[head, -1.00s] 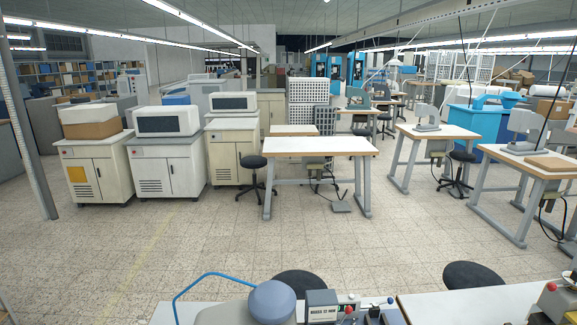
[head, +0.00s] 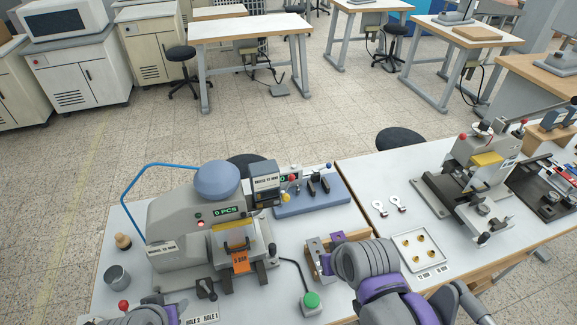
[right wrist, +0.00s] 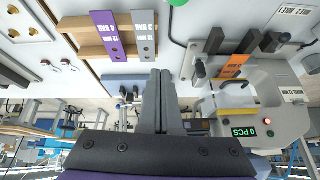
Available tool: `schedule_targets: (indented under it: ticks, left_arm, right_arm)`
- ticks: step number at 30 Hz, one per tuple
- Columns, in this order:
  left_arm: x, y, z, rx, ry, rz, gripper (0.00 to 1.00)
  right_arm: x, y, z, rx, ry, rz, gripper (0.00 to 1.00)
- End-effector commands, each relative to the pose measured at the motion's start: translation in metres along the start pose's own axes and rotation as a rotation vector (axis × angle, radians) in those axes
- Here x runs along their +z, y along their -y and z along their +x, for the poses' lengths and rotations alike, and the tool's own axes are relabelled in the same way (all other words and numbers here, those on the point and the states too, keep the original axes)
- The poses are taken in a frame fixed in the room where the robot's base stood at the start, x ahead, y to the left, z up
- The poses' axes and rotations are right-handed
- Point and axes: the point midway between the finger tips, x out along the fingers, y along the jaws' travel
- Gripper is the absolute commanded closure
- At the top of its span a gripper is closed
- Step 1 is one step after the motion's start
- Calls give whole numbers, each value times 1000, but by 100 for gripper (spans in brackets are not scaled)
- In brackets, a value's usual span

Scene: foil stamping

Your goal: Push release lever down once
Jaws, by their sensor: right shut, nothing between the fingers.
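A grey stamping machine (head: 185,230) with a blue-grey dome and a "0 PCS" display stands on the left of the near bench. A short black-handled lever (head: 206,289) is at its front base; I cannot tell for sure that it is the release lever. In the right wrist view the machine (right wrist: 260,100) is on the right, seen from above. My right gripper (right wrist: 165,75) is shut and empty, apart from the machine.
A green button box (head: 311,303) stands right of the machine. A wooden block with purple and grey bars (right wrist: 122,35) is near my right gripper. A metal cup (head: 118,278) and a blue tool rack (head: 312,196) flank the machine. A white parts tray (head: 419,250) lies farther right.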

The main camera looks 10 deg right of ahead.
Motion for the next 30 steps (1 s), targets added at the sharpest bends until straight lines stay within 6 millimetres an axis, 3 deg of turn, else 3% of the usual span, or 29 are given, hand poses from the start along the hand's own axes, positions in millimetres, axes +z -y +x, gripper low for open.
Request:
schedule_targets:
  ticks: [12,18,24,30]
  left_arm:
    - [28,0,15,0,31,0,50]
    - [36,0,19,0,39,0,50]
    - [38,0,21,0,42,0,50]
    - [38,0,21,0,42,0,50]
  right_arm:
    - [-143,-12,-48,-252,203,363,100]
    - [-196,-27,-66,-378,245,478,100]
    - [-221,-35,-74,-441,257,525,100]
    - [-224,-36,-76,-451,259,531,100]
